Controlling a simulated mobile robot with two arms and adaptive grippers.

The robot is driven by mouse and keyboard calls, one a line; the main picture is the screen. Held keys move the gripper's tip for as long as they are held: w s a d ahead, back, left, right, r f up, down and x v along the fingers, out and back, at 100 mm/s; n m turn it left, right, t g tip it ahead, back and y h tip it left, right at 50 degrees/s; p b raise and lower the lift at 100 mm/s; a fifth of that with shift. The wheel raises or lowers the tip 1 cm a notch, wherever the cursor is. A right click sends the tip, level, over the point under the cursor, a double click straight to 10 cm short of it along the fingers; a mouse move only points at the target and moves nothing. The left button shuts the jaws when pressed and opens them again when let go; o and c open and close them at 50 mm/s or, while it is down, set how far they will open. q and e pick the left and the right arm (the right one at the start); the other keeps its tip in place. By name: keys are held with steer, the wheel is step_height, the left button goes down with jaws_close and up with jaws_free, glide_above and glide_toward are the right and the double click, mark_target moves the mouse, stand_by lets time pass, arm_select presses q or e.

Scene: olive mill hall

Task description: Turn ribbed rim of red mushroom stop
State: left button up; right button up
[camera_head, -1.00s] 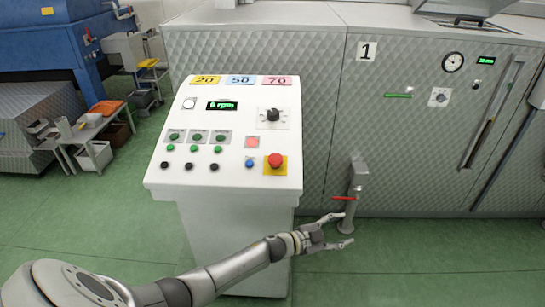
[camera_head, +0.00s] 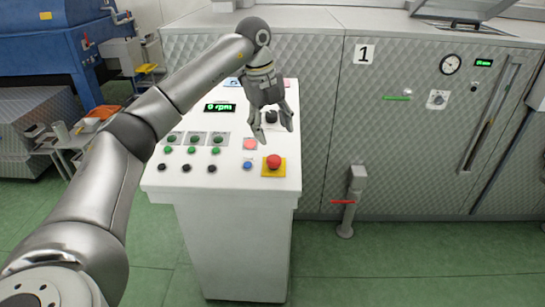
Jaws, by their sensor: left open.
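The red mushroom stop (camera_head: 273,161) sits on a yellow square plate (camera_head: 267,172) at the lower right of the white control panel (camera_head: 165,178). My left gripper (camera_head: 275,128) is open and empty, fingers pointing down. In the picture it is just above the red stop, and a gap shows between the fingertips and the stop. The gripper partly covers the black rotary knob (camera_head: 271,116). The ribbing on the stop's rim is too small to make out. My right gripper is not in view.
A pipe with a red handle (camera_head: 343,201) stands to the right, before the quilted metal machine (camera_head: 400,150).

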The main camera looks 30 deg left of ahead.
mark_target(273, 158)
arm_select(q)
steer(key=f, duration=0.3)
steer(key=f+p, duration=0.1)
steer(key=f, duration=0.2)
steer(key=w+f+p, duration=0.1)
steer(key=f, duration=0.2)
steer(key=shift+a+f, duration=0.2)
steer(key=shift+a, duration=0.1)
steer(key=shift+f, duration=0.4)
steer(key=shift+c, duration=0.5)
steer(key=c, duration=0.9)
steer(key=shift+c, duration=0.2)
